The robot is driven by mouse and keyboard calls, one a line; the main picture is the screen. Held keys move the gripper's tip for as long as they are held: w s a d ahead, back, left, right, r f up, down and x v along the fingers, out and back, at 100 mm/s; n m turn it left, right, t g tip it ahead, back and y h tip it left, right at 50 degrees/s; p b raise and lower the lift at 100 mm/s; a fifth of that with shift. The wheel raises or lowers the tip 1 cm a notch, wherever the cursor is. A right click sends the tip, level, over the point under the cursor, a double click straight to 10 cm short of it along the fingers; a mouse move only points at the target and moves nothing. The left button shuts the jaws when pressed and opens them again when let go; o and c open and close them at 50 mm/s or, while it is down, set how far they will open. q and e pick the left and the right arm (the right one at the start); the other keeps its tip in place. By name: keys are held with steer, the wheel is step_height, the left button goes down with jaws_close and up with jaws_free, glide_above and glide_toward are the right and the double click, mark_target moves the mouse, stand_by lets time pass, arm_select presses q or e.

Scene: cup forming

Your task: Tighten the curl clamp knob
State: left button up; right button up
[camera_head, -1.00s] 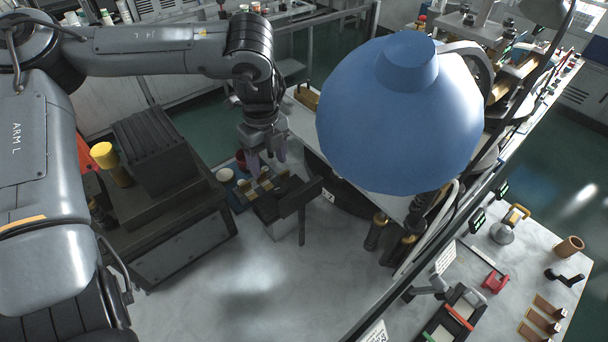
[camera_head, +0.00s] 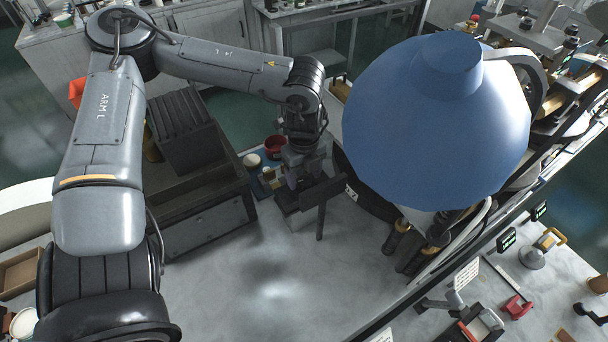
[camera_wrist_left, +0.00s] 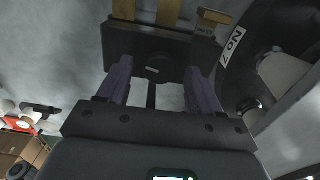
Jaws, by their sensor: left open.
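My left gripper (camera_head: 298,178) is over a small dark fixture (camera_head: 321,194) on the grey bench, left of the blue dome. In the left wrist view its two purple fingers (camera_wrist_left: 158,70) are apart. A dark block (camera_wrist_left: 150,46) with wooden strips (camera_wrist_left: 168,12) lies just beyond and between the fingertips. A small round dark feature on the block's near face, possibly the curl clamp knob (camera_wrist_left: 152,70), shows between the fingers. I cannot tell whether the fingers touch it. My right gripper is not in view.
The large blue dome (camera_head: 436,120) stands close to the right of the fixture. A dark box-like unit (camera_head: 205,222) is to the left. A red cup (camera_head: 275,146) and a pale round pot (camera_head: 251,160) stand behind the gripper. Bare bench (camera_head: 275,270) lies in front.

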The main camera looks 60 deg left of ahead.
arm_select(q)
steer(key=shift+f, duration=0.4)
steer(key=c, duration=1.1)
steer(key=shift+o, duration=0.2)
